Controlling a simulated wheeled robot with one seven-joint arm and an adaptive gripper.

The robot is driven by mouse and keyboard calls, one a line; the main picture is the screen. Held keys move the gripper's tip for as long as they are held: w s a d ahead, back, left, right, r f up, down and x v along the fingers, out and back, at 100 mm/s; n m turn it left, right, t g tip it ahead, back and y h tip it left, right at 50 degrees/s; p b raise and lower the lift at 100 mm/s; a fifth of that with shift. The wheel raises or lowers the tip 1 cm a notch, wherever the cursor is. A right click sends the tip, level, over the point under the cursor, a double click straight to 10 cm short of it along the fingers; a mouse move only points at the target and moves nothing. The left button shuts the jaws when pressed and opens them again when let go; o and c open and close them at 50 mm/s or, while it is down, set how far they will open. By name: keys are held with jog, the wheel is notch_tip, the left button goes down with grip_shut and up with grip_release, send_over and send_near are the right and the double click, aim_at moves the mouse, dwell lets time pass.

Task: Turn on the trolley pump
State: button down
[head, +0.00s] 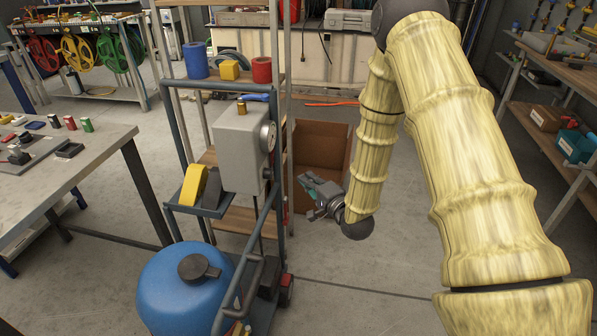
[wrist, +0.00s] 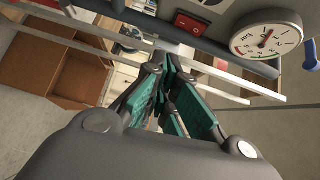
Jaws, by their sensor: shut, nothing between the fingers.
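The trolley pump has a grey control box (head: 240,148) on a blue-grey frame, above a blue tank (head: 185,290). In the wrist view a red rocker switch (wrist: 190,25) sits on the grey box face, left of a round white pressure gauge (wrist: 266,40). The gauge shows edge-on in the head view (head: 268,137); the switch cannot be made out there. My gripper (head: 308,184) is right of the trolley, lower than the gauge. In the wrist view my gripper (wrist: 172,75) is shut and empty, its green-padded fingers pointing toward the area just below the switch, seemingly apart from it.
An open cardboard box (head: 322,150) stands on the floor behind my gripper. A yellow block (head: 195,186) sits on the trolley's side tray. A workbench (head: 85,165) is at left and a shelf rack (head: 535,120) at right. Floor between trolley and rack is open.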

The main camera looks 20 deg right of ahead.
jog(key=shift+f+v, duration=0.1)
jog(key=shift+v, duration=0.75)
jog(key=shift+f+v, duration=0.15)
jog(key=shift+v, duration=0.65)
jog(key=s+a+f+n+g+h, duration=0.1)
jog(key=s+a+f+n+g, duration=0.25)
jog(key=s+f, duration=0.65)
jog(key=s+a+f+n+g+h, duration=0.15)
jog(key=s+f+n+g, duration=0.3)
jog(key=s+f, duration=0.55)
jog(key=s+a+f+n+g, duration=0.3)
jog(key=s+f+g, duration=0.2)
jog(key=s+f, duration=0.4)
jog(key=s+n+g+h, duration=0.1)
jog(key=s+n+g, duration=0.3)
jog(key=s, duration=1)
notch_tip(320, 180, up, 13)
jog(key=p, duration=1.3)
jog(key=shift+a, duration=0.45)
